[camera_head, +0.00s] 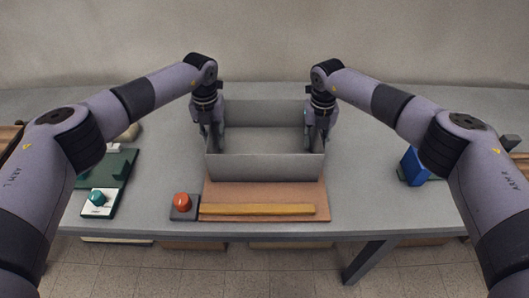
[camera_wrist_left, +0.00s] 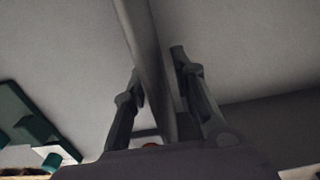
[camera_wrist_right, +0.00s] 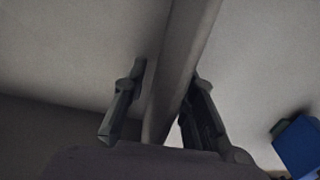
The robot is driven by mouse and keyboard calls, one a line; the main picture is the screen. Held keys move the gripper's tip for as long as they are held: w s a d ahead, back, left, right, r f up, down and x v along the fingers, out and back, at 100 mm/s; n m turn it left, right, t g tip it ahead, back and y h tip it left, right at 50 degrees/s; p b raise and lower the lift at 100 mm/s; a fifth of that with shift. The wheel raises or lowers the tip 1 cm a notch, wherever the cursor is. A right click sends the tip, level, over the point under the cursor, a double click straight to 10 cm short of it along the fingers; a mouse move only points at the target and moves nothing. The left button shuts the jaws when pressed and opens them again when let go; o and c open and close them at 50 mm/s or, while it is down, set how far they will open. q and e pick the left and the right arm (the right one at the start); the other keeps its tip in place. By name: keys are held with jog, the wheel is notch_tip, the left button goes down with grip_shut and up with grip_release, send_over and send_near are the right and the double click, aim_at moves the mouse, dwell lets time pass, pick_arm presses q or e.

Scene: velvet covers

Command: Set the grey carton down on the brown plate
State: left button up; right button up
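The grey carton (camera_head: 265,168) is an open-topped box in the middle of the head view, over the back part of the brown plate (camera_head: 265,190). It looks level and empty. I cannot tell whether its bottom touches the plate. My left gripper (camera_head: 217,148) is at the carton's left wall; in the left wrist view its fingers (camera_wrist_left: 157,75) stand on both sides of that wall, closed on it. My right gripper (camera_head: 312,145) is at the right wall, and in the right wrist view its fingers (camera_wrist_right: 168,72) pinch that wall. The fingertips are partly hidden in the head view.
A yellow bar (camera_head: 257,210) lies along the plate's front. A red button on a dark box (camera_head: 183,208) stands at the plate's front left. A green board (camera_head: 118,170) with a teal knob (camera_head: 98,197) is at left. A blue object (camera_head: 413,167) stands at right. The table (camera_head: 365,190) is clear between.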

pick_arm(q)
notch_tip(320, 180, up, 12)
jog(key=shift+f, duration=0.15)
pick_arm(e)
jog(key=shift+r, duration=0.2)
notch_tip(320, 180, up, 12)
jog(key=shift+f, duration=0.2)
dwell(0.3)
dwell(0.3)
